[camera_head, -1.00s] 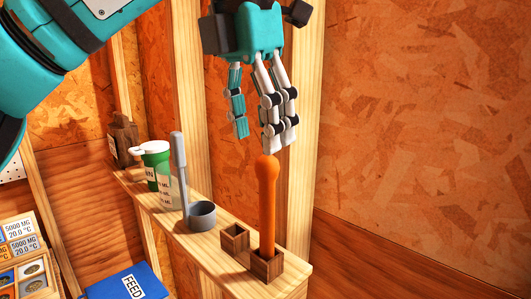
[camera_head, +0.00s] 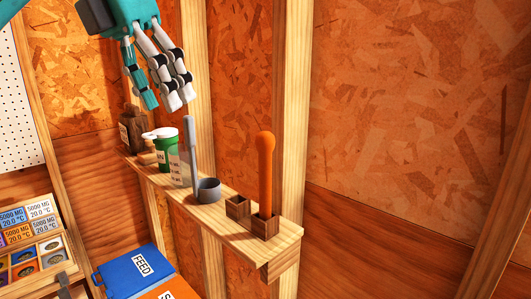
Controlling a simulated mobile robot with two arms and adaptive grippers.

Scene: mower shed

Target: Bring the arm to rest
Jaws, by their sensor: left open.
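My left gripper (camera_head: 160,96) is open and empty, its fingers pointing down. It is at the upper left of the head view, above the far part of the wooden shelf (camera_head: 282,232). It touches nothing that I can see. The orange round-topped stick (camera_head: 266,175) stands upright in a small wooden holder (camera_head: 265,227) near the shelf's near end, apart from the gripper. My right gripper is not in view.
On the shelf stand an empty small wooden holder (camera_head: 238,208), a grey cup with a long handle (camera_head: 208,190), a green bottle with a white lid (camera_head: 164,150) and a brown bottle (camera_head: 136,130). Below lie a blue FEED packet (camera_head: 130,275) and a sorting tray (camera_head: 75,270).

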